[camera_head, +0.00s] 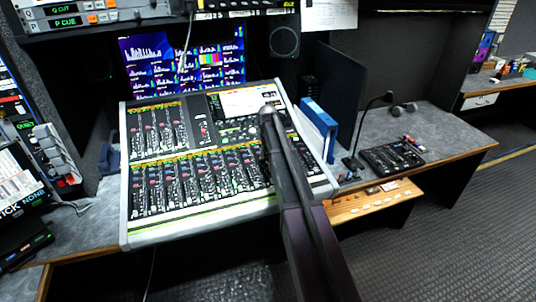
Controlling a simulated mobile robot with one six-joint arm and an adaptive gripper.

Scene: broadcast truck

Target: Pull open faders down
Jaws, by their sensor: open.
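The audio mixing console (130,225) sits on the desk in the left half of the view, tilted up toward the back. Its long lower fader bank (200,180) and smaller upper left fader bank (158,130) show dark strips under coloured lit rows. Individual fader positions are too small to tell. My dark arm rises from the bottom and crosses the console's right part, hiding some right-hand channels.
Behind the console are a lit monitor (185,60) and a speaker (284,40). A blue binder (320,120), a gooseneck microphone (360,130) and a small black control box (390,158) are on the right. A rack (35,165) stands at left. The right floor is clear.

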